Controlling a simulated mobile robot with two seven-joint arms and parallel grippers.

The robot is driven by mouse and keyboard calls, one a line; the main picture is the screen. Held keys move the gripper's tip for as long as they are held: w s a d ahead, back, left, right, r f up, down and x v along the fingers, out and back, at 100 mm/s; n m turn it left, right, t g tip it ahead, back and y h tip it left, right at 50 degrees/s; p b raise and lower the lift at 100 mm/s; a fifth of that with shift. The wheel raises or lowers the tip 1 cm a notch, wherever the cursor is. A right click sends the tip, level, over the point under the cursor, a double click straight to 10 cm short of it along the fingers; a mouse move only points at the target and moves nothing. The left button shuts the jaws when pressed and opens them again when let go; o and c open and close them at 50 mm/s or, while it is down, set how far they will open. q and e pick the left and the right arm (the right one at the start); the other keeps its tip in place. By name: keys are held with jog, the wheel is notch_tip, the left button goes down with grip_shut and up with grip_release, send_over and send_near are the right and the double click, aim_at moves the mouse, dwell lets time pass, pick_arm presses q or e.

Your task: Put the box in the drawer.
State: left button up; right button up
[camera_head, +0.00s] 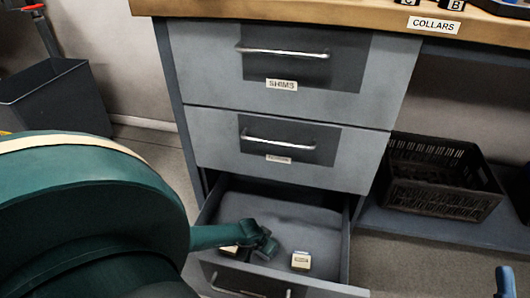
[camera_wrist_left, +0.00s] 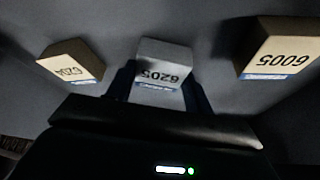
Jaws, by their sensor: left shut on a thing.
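The bottom drawer (camera_head: 295,217) of the grey cabinet is pulled open. My left gripper (camera_head: 265,246) reaches down into it. In the left wrist view, a box marked 6205 (camera_wrist_left: 164,72) sits between the two fingers, and the gripper is shut on it. A box marked 6204 (camera_wrist_left: 72,62) is left of it and one marked 6005 (camera_wrist_left: 278,52) is right of it, both apart from the fingers. In the head view, one small box (camera_head: 301,261) lies in the drawer right of the gripper. Another (camera_head: 229,249) is partly hidden beneath my arm.
Two shut drawers with bar handles, the top one labelled SHIMS (camera_head: 282,85), are above the open drawer. A black crate (camera_head: 440,200) stands on the lower shelf at right. A dark bin (camera_head: 52,97) stands at left. The wooden worktop (camera_head: 300,10) overhangs the cabinet.

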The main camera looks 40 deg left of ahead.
pick_arm(q)
jog(key=shift+f, duration=0.1)
jog(key=o, duration=0.6)
jog(key=shift+f, duration=0.1)
jog(key=shift+c, duration=0.2)
jog(key=o, duration=0.5)
jog(key=shift+c, duration=0.2)
pick_arm(e)
jog(key=shift+r, duration=0.2)
pick_arm(q)
jog(key=shift+r, duration=0.35)
jog(key=p+v, duration=0.4)
jog(key=v, duration=0.3)
jog(key=shift+p, duration=0.4)
pick_arm(e)
jog(key=f+m+h, duration=0.1)
jog(key=f, duration=0.1)
jog(key=s+f+m+g+h, duration=0.1)
jog(key=h, duration=0.1)
jog(key=shift+f+g, duration=0.3)
jog(key=shift+f, duration=0.1)
pick_arm(q)
jog(key=shift+s, duration=0.1)
jog(key=shift+r, duration=0.15)
